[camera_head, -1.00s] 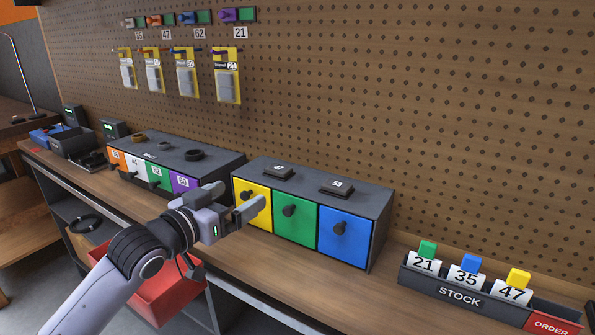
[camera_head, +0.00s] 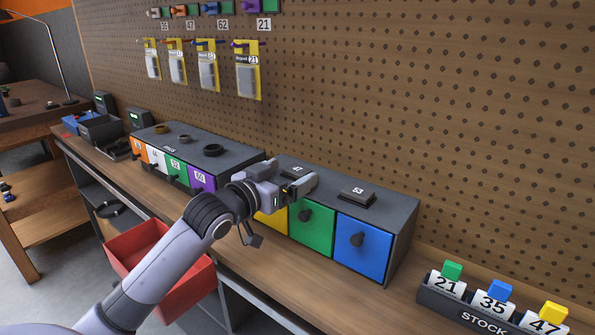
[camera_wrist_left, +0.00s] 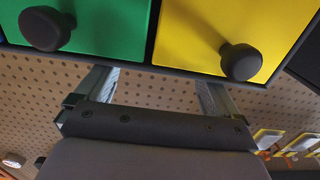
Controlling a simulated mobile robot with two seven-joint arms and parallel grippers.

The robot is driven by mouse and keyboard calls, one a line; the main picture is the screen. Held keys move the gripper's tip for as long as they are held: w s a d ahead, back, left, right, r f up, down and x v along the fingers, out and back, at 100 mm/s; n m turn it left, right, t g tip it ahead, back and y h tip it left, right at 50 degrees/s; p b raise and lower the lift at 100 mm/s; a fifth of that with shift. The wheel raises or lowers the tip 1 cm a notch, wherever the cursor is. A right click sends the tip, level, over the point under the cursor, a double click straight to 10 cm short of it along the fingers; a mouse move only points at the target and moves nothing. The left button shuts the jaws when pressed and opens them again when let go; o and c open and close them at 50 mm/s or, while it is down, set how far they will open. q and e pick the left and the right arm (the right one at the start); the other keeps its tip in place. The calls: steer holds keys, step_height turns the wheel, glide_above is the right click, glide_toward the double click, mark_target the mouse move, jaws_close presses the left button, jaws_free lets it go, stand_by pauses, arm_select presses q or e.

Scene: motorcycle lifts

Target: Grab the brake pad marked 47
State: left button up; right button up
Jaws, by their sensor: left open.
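A small dark pad (camera_head: 295,171) with a label that appears to read 47 lies on top of the grey drawer block (camera_head: 395,213). A second dark pad (camera_head: 357,194), labelled 53, lies to its right. My left gripper (camera_head: 292,180) is open and empty, at the block's front top edge, just in front of the 47 pad and partly overlapping it in the head view. In the left wrist view, the open fingers (camera_wrist_left: 155,80) point at the block's front; the pads are hidden there. My right gripper is not in view.
The block has closed yellow (camera_head: 271,224), green (camera_head: 311,228) and blue (camera_head: 361,248) drawers with dark knobs. A second drawer block (camera_head: 225,160) with rings stands left. Packets (camera_head: 248,70) hang on the pegboard. A stock rack (camera_head: 455,305) is at right, a red bin (camera_head: 170,285) below.

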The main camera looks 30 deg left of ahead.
arm_select(q)
steer(key=shift+w, duration=0.55)
steer(key=c, duration=1.2)
